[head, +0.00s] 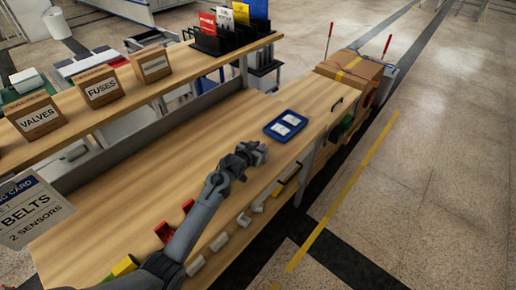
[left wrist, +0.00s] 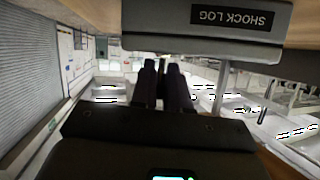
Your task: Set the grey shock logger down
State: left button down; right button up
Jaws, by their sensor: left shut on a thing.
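My left gripper (head: 252,153) is over the wooden bench, near its front edge and just short of the blue tray. The left wrist view shows its two dark fingers (left wrist: 162,85) close together, with the grey shock logger (left wrist: 208,30) at their tips. The gripper is shut on the logger, whose black label reads "SHOCK LOG" upside down. In the head view the logger is small and hard to tell from the gripper. Whether it touches the bench I cannot tell. My right gripper is not in view.
A blue tray (head: 270,130) with two white cards lies on the bench (head: 190,150) beyond the gripper. A raised shelf (head: 185,60) with labelled boxes runs along the back. Bare wood surrounds the tray.

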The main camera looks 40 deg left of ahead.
pick_arm(q)
jog(key=c, duration=1.1)
grip_release()
jog(key=shift+s+r, duration=0.2)
jog(key=shift+s, duration=0.25)
jog(key=p+v, duration=0.3)
jog(key=v, duration=0.7)
jog(key=s+d+f+m+g+h, duration=0.1)
jog(key=s+d+g, duration=0.2)
jog(key=s+d, duration=0.3)
jog(key=s+d+f+m+g+h, duration=0.1)
jog(key=s+d, duration=0.5)
jog(key=s, duration=0.9)
jog(key=s+d+f+m+g, duration=0.1)
jog(key=s+d+f+g, duration=0.2)
jog(key=s, duration=0.8)
jog(key=d+g, duration=0.2)
jog(key=d, duration=0.2)
jog(key=shift+s+f+g+h, duration=0.2)
jog(key=shift+f+g+h, duration=0.05)
jog(key=shift+g+h, duration=0.15)
